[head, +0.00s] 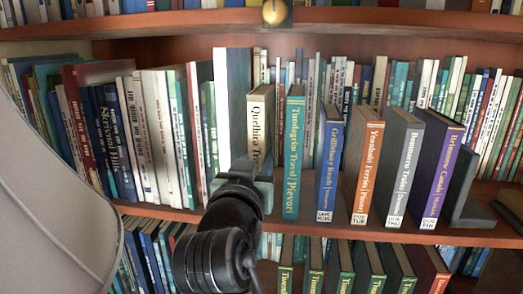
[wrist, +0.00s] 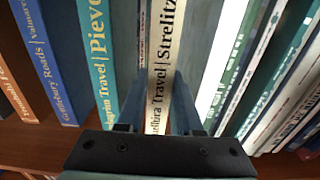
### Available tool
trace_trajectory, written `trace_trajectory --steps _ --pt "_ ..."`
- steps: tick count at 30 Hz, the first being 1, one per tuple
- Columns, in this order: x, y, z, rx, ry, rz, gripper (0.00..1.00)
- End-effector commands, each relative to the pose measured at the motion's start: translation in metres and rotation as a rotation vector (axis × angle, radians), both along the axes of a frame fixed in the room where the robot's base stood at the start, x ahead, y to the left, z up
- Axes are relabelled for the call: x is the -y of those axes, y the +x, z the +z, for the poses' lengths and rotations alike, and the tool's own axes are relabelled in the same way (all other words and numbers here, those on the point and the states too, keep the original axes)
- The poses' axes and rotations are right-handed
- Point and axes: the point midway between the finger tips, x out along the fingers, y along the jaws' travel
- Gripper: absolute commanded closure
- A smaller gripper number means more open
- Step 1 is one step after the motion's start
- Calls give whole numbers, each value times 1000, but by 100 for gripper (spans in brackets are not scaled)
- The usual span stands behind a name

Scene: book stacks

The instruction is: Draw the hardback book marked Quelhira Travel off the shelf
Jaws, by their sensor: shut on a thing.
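The Quelhira Travel book (head: 260,118) is a cream-spined hardback standing upright on the middle shelf, left of a teal book. Its lower spine is hidden behind my gripper (head: 255,180) in the head view. In the wrist view the cream spine (wrist: 163,60) reads "Quelhira Travel" and "Strelitz", and stands between the two fingers of my gripper (wrist: 162,108). The fingers are shut on the book, one along each side. The book's base is hidden by the gripper body.
The teal Tundagrim Travel book (head: 293,150) stands close on the right. Blue (head: 329,160), orange (head: 366,165), grey and purple books follow it. A tall dark-and-white book (head: 232,105) stands on the left. A brass knob (head: 275,12) sits on the shelf edge above.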

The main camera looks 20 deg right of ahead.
Motion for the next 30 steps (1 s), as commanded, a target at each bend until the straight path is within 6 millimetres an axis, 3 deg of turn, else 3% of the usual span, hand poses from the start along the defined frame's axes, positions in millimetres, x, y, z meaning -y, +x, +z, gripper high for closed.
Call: trace_trajectory --steps 20,30 --pt "-2 -2 14 7 -4 1 100" --pt "-22 -30 13 8 -4 3 100"
